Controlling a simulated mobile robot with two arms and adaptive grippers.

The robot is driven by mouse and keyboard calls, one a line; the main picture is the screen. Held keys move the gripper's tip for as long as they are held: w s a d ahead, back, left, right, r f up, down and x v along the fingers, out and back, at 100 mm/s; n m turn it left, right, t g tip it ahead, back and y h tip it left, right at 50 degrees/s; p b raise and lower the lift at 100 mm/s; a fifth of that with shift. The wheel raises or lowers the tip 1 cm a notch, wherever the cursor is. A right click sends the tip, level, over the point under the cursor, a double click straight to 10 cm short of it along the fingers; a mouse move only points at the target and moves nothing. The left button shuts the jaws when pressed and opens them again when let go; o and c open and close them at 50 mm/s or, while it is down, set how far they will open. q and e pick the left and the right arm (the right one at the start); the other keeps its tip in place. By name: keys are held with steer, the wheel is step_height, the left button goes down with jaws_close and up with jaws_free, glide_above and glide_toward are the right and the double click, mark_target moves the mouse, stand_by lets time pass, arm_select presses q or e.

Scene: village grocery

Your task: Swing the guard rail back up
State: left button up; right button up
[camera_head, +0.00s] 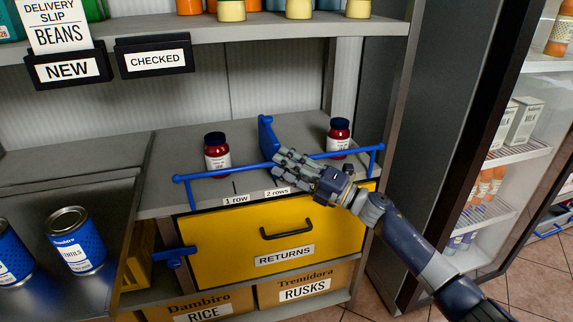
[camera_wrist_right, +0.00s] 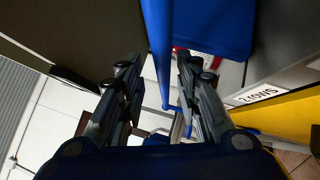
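The blue guard rail (camera_head: 222,172) runs along the front of the middle shelf, held by a short post at each end. Its bar shows above the shelf's front edge, but I cannot tell whether it is fully upright. My right gripper (camera_head: 283,168) is at the middle of the bar. In the right wrist view, the rail (camera_wrist_right: 158,35) passes between the spread fingers of my right gripper (camera_wrist_right: 158,72), with a gap visible on the left side. My left gripper is not in view.
Two red jars, one left (camera_head: 217,153) and one right (camera_head: 339,135), stand behind the rail beside a blue divider (camera_head: 267,136). Below is a yellow returns drawer (camera_head: 225,255). Blue cans (camera_head: 75,240) stand at the left; a fridge (camera_head: 505,150) is at the right.

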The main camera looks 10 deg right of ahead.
steer(key=v, duration=1.2)
